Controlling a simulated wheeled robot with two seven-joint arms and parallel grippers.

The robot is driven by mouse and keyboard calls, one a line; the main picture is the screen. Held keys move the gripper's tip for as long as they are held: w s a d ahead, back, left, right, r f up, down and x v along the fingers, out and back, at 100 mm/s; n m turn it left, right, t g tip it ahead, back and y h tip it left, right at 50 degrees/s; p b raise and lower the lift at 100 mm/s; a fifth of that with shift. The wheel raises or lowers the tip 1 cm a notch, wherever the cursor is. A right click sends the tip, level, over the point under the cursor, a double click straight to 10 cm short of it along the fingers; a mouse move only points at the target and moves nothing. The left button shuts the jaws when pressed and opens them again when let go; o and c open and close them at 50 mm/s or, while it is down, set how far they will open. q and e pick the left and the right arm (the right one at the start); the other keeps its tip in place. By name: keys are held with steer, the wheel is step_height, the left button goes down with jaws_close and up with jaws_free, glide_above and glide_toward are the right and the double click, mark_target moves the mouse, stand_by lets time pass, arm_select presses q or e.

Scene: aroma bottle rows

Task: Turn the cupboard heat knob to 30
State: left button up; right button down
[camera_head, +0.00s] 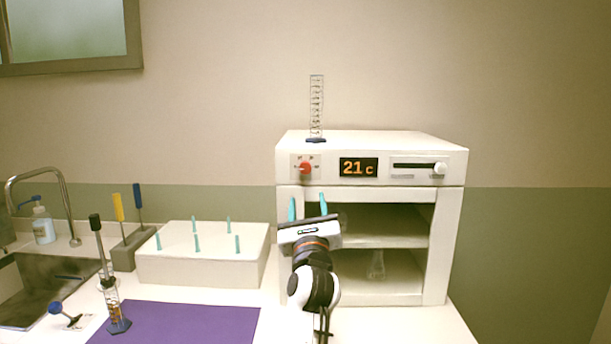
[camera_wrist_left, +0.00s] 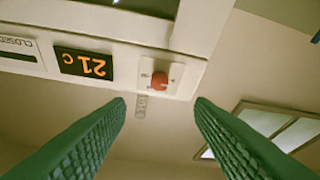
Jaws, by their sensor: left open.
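The white cupboard (camera_head: 372,144) stands on the counter, and its display (camera_head: 359,167) reads 21 c. The red heat knob (camera_head: 305,168) is on the panel left of the display. My left gripper (camera_head: 308,207) is open and empty just below the knob in the head view, its two green fingers apart and pointing up. In the left wrist view, which is upside down, the knob (camera_wrist_left: 159,80) lies beyond the open fingertips (camera_wrist_left: 160,103), between them and not touched. The display (camera_wrist_left: 83,65) also reads 21 there. My right gripper is not in view.
A slider (camera_head: 440,168) is at the panel's right. A graduated cylinder (camera_head: 316,108) stands on the cupboard. The cupboard's front is open, with a glass flask (camera_head: 376,265) inside. A white pegged block (camera_head: 204,270), purple mat (camera_head: 180,325) and sink (camera_head: 40,290) are at left.

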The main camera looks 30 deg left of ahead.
mark_target(305, 170)
arm_select(q)
steer(key=p+x, duration=0.1)
steer(key=x, duration=1)
steer(key=shift+p, duration=0.4)
steer(key=shift+c, duration=0.2)
steer(key=c, duration=1)
steer(key=shift+o, duration=0.2)
steer(key=shift+r+m+p, duration=0.1)
steer(key=shift+m+p, duration=0.4)
steer(key=shift+p, duration=0.25)
steer(key=m+h+p, duration=0.2)
steer(key=m+p, duration=0.2)
steer(key=p, duration=0.2)
steer(key=m+t+h+p, duration=0.1)
steer(key=m+h+p, duration=0.1)
steer(key=m+p, duration=0.3)
steer(key=m+t+h+p, duration=0.1)
steer(key=m+h+p, duration=0.2)
steer(key=p, duration=0.4)
steer(key=shift+s+a+r+m, duration=0.15)
steer(key=shift+a+m, duration=0.15)
steer(key=shift+m, duration=0.4)
steer(key=shift+m+h+p, duration=0.6)
steer(key=shift+m+p, duration=0.65)
steer(key=shift+m, duration=0.05)
steer(key=shift+f, duration=0.25)
